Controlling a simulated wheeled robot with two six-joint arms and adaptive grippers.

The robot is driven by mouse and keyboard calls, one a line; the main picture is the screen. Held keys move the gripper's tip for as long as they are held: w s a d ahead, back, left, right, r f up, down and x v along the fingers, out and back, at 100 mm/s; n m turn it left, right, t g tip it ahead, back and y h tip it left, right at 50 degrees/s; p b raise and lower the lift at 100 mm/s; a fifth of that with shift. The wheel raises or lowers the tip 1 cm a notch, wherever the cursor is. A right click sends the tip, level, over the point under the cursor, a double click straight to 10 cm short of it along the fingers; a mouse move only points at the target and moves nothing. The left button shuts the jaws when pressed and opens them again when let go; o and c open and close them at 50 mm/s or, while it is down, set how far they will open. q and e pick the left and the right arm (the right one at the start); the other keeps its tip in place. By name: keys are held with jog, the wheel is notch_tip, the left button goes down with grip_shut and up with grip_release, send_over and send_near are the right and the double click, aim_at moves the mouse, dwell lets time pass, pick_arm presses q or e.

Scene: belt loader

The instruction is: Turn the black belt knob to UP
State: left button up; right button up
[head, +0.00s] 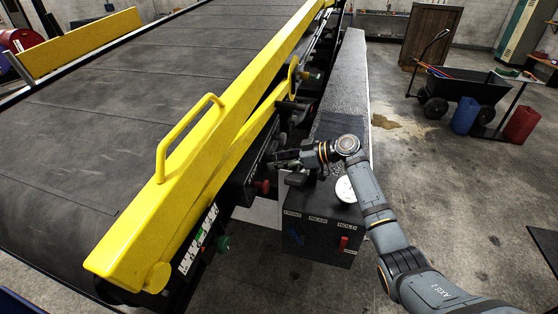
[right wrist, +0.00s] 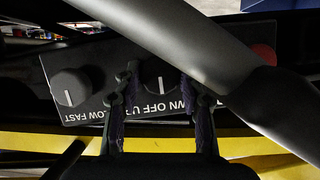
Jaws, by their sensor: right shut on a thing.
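The black belt knob (right wrist: 160,72) shows in the right wrist view on a dark control panel (right wrist: 108,110) whose DOWN, OFF and UP lettering appears upside down. Its white mark stands about vertical, roughly in line with OFF. My right gripper (right wrist: 164,88) has one finger on each side of the knob and is shut on it. In the head view the right gripper (head: 285,160) reaches leftward to the panel beside the yellow rail, and the knob itself is hidden there. My left gripper is in neither view.
A second knob (right wrist: 70,88), by SLOW and FAST, sits beside the belt knob. A red button (right wrist: 263,55) is at the panel's other end. The yellow rail (head: 190,150) runs close by. A dark box (head: 318,240) with a red switch stands below my right arm.

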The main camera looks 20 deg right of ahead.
jog(key=m+b, duration=0.1)
jog(key=m+g+y+b, duration=0.1)
jog(key=shift+w+f+m+g+b, duration=0.15)
jog(key=shift+m+g+b, duration=0.15)
jog(key=shift+m, duration=0.1)
jog(key=m+g+y+b, duration=0.1)
jog(key=m+b, duration=0.1)
jog(key=m, duration=0.1)
jog(key=shift+d+y, duration=0.1)
jog(key=shift+y, duration=0.3)
jog(key=shift+m+b, duration=0.3)
jog(key=shift+b, duration=0.05)
jog(key=shift+g, duration=0.3)
jog(key=o, duration=1.1)
jog(key=shift+o, duration=0.2)
jog(key=shift+d, duration=0.1)
